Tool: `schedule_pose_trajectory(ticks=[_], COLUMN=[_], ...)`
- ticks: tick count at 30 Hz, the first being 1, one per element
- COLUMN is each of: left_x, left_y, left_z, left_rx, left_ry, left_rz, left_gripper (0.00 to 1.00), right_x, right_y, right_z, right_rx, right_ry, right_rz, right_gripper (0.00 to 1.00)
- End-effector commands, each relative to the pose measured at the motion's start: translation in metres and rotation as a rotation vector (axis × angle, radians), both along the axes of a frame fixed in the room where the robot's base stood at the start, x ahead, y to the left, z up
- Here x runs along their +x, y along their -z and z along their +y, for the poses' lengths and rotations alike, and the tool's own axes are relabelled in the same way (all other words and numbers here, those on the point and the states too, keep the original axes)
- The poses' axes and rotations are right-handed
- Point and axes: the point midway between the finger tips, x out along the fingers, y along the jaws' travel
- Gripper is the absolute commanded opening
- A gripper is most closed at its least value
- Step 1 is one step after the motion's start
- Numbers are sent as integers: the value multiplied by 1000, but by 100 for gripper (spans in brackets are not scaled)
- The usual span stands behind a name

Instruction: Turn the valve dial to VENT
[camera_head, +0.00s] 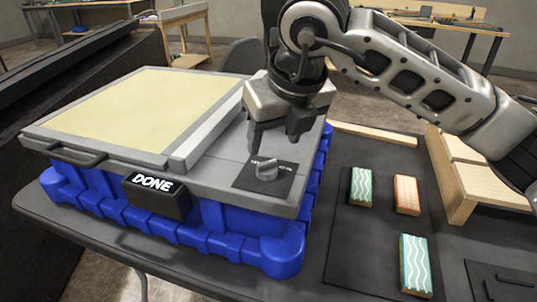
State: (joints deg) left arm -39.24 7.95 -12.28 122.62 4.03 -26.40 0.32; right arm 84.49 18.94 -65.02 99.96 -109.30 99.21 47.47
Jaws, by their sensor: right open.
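The valve dial (266,170) is a small light-grey knob on a dark square plate (244,181) at the right end of the console top (228,142). Small white lettering shows on the plate but is too small to read. My right gripper (273,137) hangs just above and behind the dial, pointing down, with its fingers apart and nothing seen between them. It looks apart from the dial. My left gripper is not in view.
The console has a pale yellow panel (145,108), a blue base (255,225) and a black "DONE" block (154,194) at its front. Green blocks (361,187) (415,264) and an orange block (406,194) lie on a dark mat (350,250) at right, near a wooden rack (455,185).

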Motion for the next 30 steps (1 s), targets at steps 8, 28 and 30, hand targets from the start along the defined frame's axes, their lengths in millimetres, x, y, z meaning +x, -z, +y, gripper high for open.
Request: schedule_pose_trajectory(ticks=[8, 28, 30], left_x=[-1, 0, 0], left_y=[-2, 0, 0], left_z=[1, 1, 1], left_rx=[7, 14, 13], left_ry=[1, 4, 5], left_rz=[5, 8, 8], left_gripper=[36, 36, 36], right_x=[17, 23, 23], right_y=[46, 61, 61], right_z=[9, 12, 12], right_rx=[0, 2, 2], right_ry=[1, -2, -2], right_rz=[2, 0, 0], right_gripper=[56, 12, 12])
